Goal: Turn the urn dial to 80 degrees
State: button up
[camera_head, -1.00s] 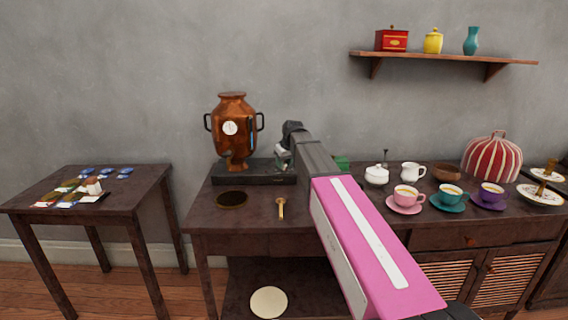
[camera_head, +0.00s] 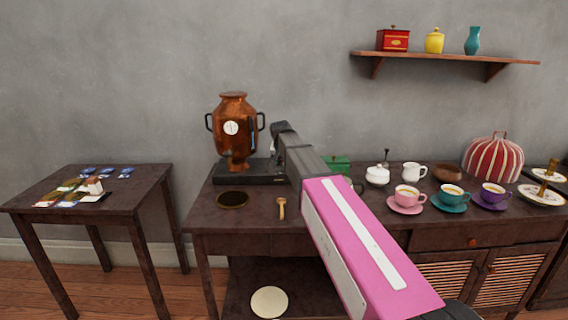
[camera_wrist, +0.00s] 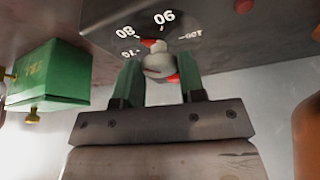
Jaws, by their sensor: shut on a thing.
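The copper urn (camera_head: 232,112) stands on a dark base (camera_head: 246,171) on the table, with a white gauge on its front. In the wrist view, the dial (camera_wrist: 103,32) is a dark disc with white numbers, among them 70, 80 and 90, seen turned over. My gripper (camera_wrist: 160,72) has its two green fingers on either side of the dial's pale round knob (camera_wrist: 158,64), shut on it. A red mark shows above the knob, near the 80 and 90 marks; more red shows at its lower right. In the head view my arm hides the gripper and dial.
A green box (camera_wrist: 50,77) is left of my gripper in the wrist view; it shows right of my arm in the head view (camera_head: 338,164). A gold spoon (camera_head: 281,208) and a dark round plate (camera_head: 232,199) lie in front. Cups (camera_head: 407,196) stand right.

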jog(key=shift+m, duration=0.3)
jog(key=o, duration=0.9)
jog(key=v, duration=1)
jog(key=shift+s+a+r, duration=0.1)
jog(key=shift+s+r, duration=0.05)
jog(key=shift+r, duration=0.25)
